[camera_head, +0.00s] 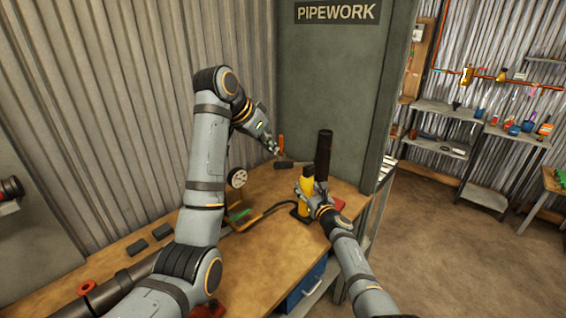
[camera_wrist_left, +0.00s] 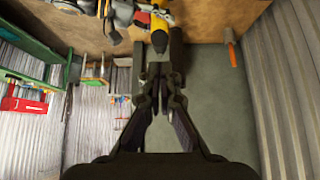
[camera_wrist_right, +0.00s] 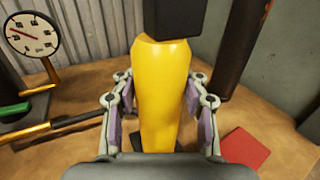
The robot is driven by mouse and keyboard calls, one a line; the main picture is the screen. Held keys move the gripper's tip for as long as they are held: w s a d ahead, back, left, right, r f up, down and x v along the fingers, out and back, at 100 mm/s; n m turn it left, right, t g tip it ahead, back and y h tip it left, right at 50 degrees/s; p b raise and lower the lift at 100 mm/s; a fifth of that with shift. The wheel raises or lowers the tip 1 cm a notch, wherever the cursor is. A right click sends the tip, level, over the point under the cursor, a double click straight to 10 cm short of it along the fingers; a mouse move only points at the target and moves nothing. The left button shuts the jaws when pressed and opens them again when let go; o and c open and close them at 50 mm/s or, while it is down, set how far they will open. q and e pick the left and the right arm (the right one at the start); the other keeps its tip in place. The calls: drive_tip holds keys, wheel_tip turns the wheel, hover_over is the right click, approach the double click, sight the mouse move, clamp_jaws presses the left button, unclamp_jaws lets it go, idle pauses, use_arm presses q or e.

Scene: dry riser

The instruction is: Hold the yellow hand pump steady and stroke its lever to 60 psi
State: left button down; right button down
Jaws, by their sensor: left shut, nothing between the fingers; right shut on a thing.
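The yellow hand pump (camera_head: 305,186) stands upright on the workbench. It fills the middle of the right wrist view (camera_wrist_right: 163,85), with a black block (camera_wrist_right: 172,18) at its top. My right gripper (camera_head: 314,198) is shut around its yellow body, fingers on both sides. My left gripper (camera_head: 275,150) is shut and empty, above the bench and left of the pump top. A dark bar (camera_head: 290,164) extends left from the pump top below it; I cannot tell whether they touch. The round gauge (camera_wrist_right: 33,35) has a red needle toward its upper left; its figures are unreadable.
A dark upright cylinder (camera_head: 323,155) stands just behind the pump. An orange handle (camera_head: 281,143) is near the wall. A red pad (camera_wrist_right: 246,148) lies right of the pump. A hose (camera_head: 262,215) crosses the bench on the left. The corrugated wall is close behind.

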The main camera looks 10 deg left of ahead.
sight(274, 165)
use_arm(q)
drive_tip(key=shift+x, duration=2.55)
drive_tip(key=shift+f, duration=2.25)
drive_tip(key=shift+s+a+r, duration=0.25)
drive_tip(key=shift+s+a, duration=0.25)
drive_tip(key=shift+s, duration=0.1)
drive_tip(key=shift+s+a+r, duration=0.3)
drive_tip(key=shift+s+a, duration=0.15)
drive_tip(key=shift+s, duration=0.2)
